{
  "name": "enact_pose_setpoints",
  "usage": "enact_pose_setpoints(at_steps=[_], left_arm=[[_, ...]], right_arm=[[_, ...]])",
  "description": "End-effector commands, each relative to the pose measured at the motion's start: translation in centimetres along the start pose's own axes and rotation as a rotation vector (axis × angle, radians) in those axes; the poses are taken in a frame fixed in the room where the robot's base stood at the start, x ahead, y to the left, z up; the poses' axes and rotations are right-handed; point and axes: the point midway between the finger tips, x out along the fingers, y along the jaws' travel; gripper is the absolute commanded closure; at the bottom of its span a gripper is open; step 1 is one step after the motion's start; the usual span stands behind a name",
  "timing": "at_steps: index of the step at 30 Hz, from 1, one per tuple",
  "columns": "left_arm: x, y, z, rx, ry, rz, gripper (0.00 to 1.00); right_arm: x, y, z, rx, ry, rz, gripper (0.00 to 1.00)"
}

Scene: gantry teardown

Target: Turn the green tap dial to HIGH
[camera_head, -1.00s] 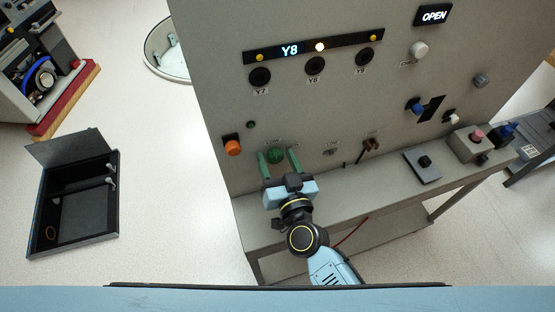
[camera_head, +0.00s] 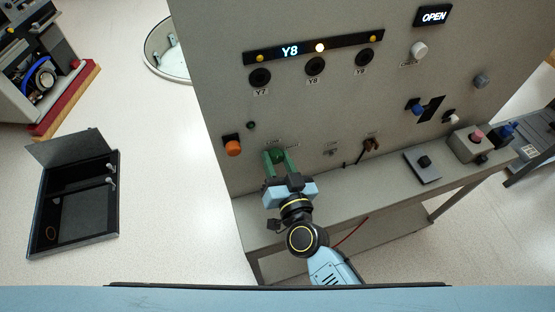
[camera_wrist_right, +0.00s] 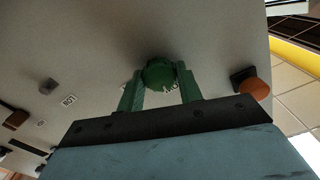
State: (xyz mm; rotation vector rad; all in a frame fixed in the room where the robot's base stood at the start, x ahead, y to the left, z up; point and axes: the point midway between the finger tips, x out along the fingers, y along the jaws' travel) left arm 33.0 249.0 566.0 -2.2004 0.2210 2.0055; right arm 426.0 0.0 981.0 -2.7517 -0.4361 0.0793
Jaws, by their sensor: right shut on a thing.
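The green tap dial (camera_head: 277,156) sits low on the grey panel, right of the orange knob. It also shows in the right wrist view (camera_wrist_right: 158,73), between green fingers. My right gripper (camera_head: 280,162) is shut on the dial, one finger on each side. Printed labels beside the dial are partly covered by the fingers, so I cannot read which mark it points to. My left gripper is in neither view.
An orange knob (camera_head: 233,148) is left of the dial, and a brass-brown fitting (camera_head: 371,145) is to its right. A grey ledge (camera_head: 345,190) runs below the panel. A black open case (camera_head: 80,215) lies on the floor at left.

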Motion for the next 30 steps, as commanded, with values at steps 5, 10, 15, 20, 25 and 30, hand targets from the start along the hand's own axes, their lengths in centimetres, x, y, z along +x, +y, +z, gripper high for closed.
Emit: enact_pose_setpoints(at_steps=[5,10,15,20,25,30], left_arm=[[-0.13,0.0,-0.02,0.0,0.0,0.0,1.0],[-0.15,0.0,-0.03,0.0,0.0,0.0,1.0],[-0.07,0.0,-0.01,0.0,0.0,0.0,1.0],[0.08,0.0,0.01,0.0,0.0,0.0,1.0],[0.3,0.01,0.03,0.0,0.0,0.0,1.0],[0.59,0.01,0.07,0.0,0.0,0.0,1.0]], right_arm=[[-0.01,0.05,0.0,0.144,0.0,0.001,0.87],[-0.01,0.08,0.02,0.306,0.0,0.001,0.87],[-0.01,0.1,0.05,0.468,0.0,0.001,0.87],[-0.01,0.11,0.07,0.619,0.0,0.0,0.87],[0.0,0.13,0.07,0.783,0.001,0.0,0.87],[0.0,0.15,0.1,0.943,0.001,0.0,0.87]])
